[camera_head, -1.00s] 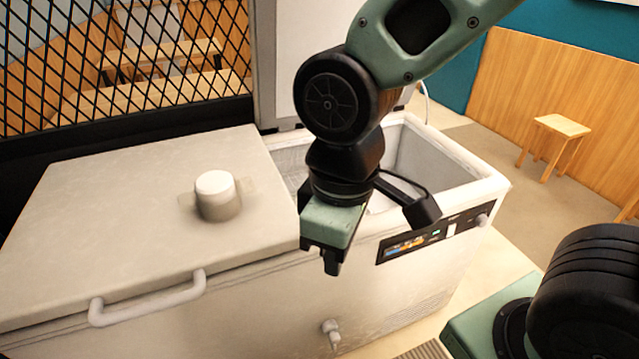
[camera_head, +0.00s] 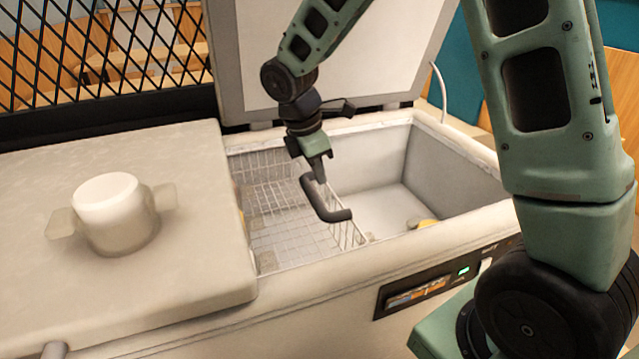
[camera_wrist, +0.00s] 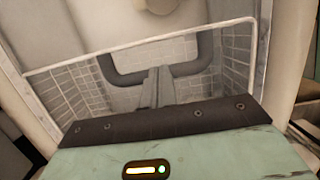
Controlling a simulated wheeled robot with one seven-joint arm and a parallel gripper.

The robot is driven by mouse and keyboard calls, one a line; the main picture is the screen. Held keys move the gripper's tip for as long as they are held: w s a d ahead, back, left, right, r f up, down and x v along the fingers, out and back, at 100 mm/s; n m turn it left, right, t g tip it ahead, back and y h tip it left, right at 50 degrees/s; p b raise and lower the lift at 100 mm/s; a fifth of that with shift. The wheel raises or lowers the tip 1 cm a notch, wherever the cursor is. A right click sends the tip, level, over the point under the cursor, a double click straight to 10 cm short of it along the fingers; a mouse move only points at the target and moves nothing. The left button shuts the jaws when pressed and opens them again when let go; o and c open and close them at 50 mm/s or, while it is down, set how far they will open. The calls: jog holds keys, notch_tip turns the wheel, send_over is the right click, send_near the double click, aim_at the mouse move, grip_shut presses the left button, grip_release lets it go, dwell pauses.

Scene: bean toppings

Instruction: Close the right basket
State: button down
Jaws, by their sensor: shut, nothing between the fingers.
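A white wire basket (camera_head: 268,165) sits in the left part of the open right bay of a chest freezer. It has a dark U-shaped handle (camera_head: 338,214) on its right side. My gripper (camera_head: 320,180) is shut and empty, its fingertips right at the handle's far end in the head view. In the wrist view, my gripper (camera_wrist: 155,85) points at the inside of the handle (camera_wrist: 125,76), below the basket's top rim (camera_wrist: 140,42). I cannot tell whether the fingers touch the handle. The raised lid (camera_head: 330,60) stands open behind.
The freezer's left lid (camera_head: 170,240) is closed, with a white round-topped object (camera_head: 110,212) on it. The bay floor right of the basket is mostly clear; a small yellowish thing (camera_head: 425,223) lies there. A control panel (camera_head: 420,288) is on the front.

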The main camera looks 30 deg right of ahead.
jog(key=b+x, duration=0.1)
jog(key=x, duration=0.7)
jog(key=shift+f, duration=0.25)
jog(key=shift+s, duration=0.1)
jog(key=s+d+p, duration=0.2)
jog(key=d+p, duration=0.4)
jog(key=d, duration=0.7)
jog(key=s+d+p, duration=0.3)
jog(key=d+p, duration=0.3)
jog(key=d, duration=0.8)
jog(key=s+d+p, duration=0.3)
jog(key=d+p, duration=0.3)
jog(key=d, duration=0.8)
jog(key=shift+s, duration=0.1)
jog(key=shift+d+r, duration=0.1)
